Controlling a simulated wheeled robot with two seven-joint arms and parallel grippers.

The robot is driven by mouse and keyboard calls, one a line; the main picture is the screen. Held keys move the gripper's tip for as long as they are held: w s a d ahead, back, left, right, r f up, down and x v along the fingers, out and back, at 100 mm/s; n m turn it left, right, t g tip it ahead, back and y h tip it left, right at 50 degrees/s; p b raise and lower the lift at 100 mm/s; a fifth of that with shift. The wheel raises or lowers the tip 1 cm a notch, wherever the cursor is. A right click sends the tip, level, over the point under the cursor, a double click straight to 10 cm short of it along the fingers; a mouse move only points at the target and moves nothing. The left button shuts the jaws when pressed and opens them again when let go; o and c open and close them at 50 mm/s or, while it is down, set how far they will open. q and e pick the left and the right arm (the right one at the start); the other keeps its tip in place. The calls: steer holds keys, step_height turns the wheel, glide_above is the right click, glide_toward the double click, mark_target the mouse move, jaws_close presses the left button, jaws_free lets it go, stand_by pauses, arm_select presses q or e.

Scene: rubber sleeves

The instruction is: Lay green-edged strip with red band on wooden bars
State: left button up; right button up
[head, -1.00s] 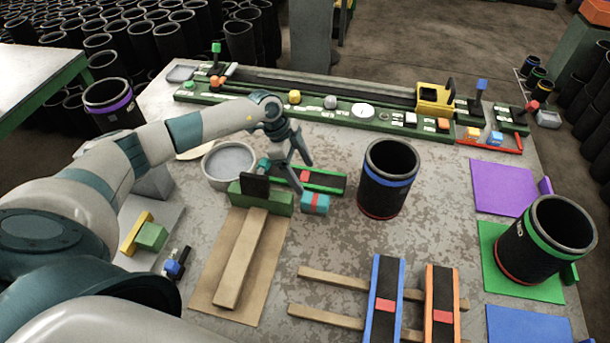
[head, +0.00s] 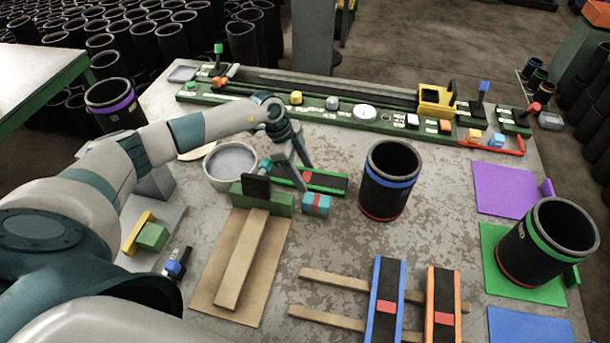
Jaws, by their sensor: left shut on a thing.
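The green-edged black strip (head: 332,183) lies behind the teal block with a red band, in the middle of the table. My left gripper (head: 299,184) reaches down over its left part and is shut on it. Two wooden bars (head: 332,278) lie at the front of the table. A blue-edged strip (head: 386,307) and an orange-edged strip (head: 442,306), each with a red band, lie across them. The left part of the bars is bare. My right gripper is not in view.
A black sleeve with a blue ring (head: 389,183) stands right of the green-edged strip. A teal block with a red band (head: 317,204), a green block (head: 262,199) and a grey bowl (head: 230,164) are close by. A green-ringed sleeve (head: 543,242) stands at the right.

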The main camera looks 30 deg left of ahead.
mark_target(304, 176)
arm_select(q)
step_height(304, 176, up, 10)
steer(key=b, duration=0.2)
steer(key=shift+b, duration=0.4)
stand_by(0.5)
